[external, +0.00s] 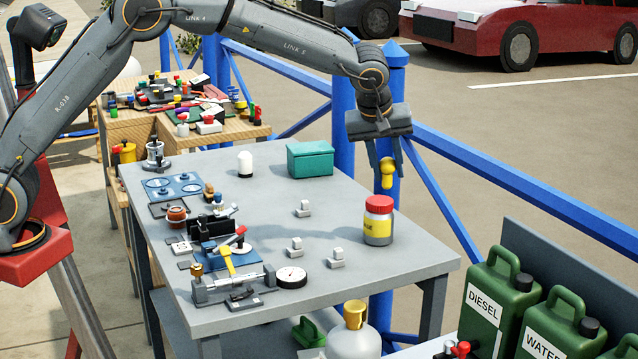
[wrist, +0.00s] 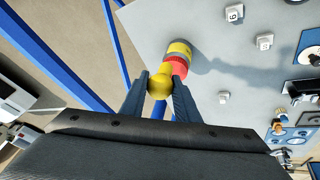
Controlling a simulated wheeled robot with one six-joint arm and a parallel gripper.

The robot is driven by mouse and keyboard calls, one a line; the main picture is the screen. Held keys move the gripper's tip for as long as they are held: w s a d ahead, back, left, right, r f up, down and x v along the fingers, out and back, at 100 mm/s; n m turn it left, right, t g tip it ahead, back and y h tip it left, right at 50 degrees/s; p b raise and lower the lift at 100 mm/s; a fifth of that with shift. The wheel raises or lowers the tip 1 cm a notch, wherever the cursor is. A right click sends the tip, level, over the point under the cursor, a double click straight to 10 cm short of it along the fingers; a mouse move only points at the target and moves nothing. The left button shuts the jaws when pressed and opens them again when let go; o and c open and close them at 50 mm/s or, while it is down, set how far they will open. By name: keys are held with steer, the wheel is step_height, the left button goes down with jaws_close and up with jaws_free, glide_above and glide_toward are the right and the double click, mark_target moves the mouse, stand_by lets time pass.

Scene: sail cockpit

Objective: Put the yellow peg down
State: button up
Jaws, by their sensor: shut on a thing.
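The yellow peg (external: 387,174) has a rounded head and a narrower part. My gripper (external: 386,160) is shut on it and holds it in the air, high at the right side of the grey table (external: 340,190). In the external view the peg shows in front of a blue post. In the wrist view the yellow peg (wrist: 160,82) sits between the two fingertips (wrist: 161,88), close to the line of the table edge. Its exact height above the table is hard to tell.
A red-lidded jar (external: 378,221) stands near the table's right edge, below the peg. A green box (external: 311,159) and several small white blocks (external: 303,209) stand on the table. Tools and a gauge (external: 291,277) crowd its left and front. Blue railing (external: 440,190) runs behind.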

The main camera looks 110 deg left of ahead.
steer(key=w+f, duration=0.1)
steer(key=f, duration=0.2)
steer(key=w+d+f+p, duration=0.1)
steer(key=f, duration=0.3)
steer(key=w+f, duration=0.2)
steer(key=f, duration=0.1)
steer(key=shift+d+f+p, duration=0.35)
steer(key=shift+f+p, duration=0.05)
step_height(320, 180, down, 4)
steer(key=shift+w+f+p, duration=0.1)
steer(key=shift+p, duration=0.6)
steer(key=shift+f, duration=0.1)
steer(key=shift+f, duration=0.1)
steer(key=shift+f, duration=0.1)
steer(key=o, duration=0.9)
steer(key=shift+o, duration=0.6)
steer(key=shift+r, duration=0.2)
